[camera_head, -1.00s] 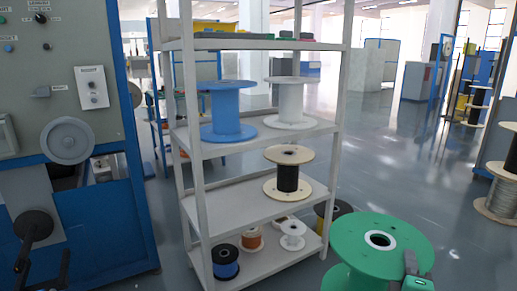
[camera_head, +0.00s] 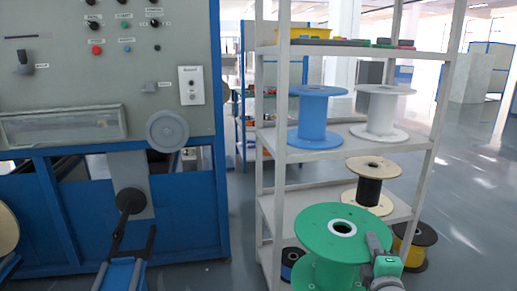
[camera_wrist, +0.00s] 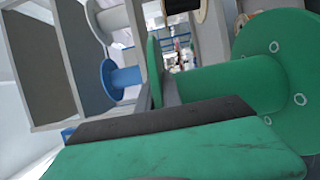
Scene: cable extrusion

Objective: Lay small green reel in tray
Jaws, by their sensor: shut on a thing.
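A green reel (camera_head: 318,226) with wide round flanges and a pale centre hole is held upright in front of the shelf, at the bottom centre-right of the head view. My gripper (camera_head: 382,258), grey and green, is shut on its right side. In the wrist view, the reel's flange and core (camera_wrist: 285,60) fill the right side, and a dark finger (camera_wrist: 170,85) lies against the reel. The exact grip contact is hidden. I cannot identify a tray for the reel with certainty in either view.
A grey shelf rack (camera_head: 322,172) holds a blue reel (camera_head: 313,120), a white reel (camera_head: 381,112) and a black-cored reel (camera_head: 369,190). A blue-grey machine (camera_head: 95,190) with a control panel stands at left. A yellow-and-black reel (camera_head: 422,244) stands low at right. Open floor lies further right.

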